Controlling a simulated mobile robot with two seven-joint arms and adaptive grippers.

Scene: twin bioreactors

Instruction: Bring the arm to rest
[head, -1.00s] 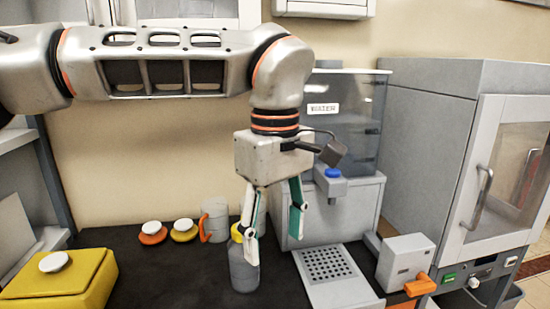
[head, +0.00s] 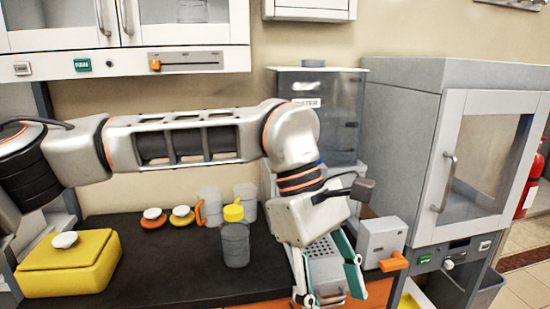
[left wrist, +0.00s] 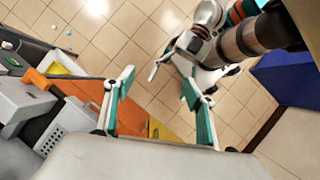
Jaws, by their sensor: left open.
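My left arm reaches in from the left in the head view and bends down at the wrist. My left gripper (head: 330,291) is open and empty, pointing down in front of the perforated tray (head: 322,248) and the counter's front edge. In the left wrist view its open fingers (left wrist: 157,84) have floor tiles and an orange panel (left wrist: 131,118) beyond them. Parts of my right arm (left wrist: 235,42) show at the top of that view; its jaw state is unclear. The head view does not show my right gripper.
A grey bottle with a yellow cap (head: 235,238) stands on the dark counter (head: 172,262), left of my left gripper. Mugs (head: 211,207) stand behind it. A yellow box (head: 70,268) is at left. A dispenser with an orange lever (head: 382,240) and a grey cabinet (head: 405,150) are at right.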

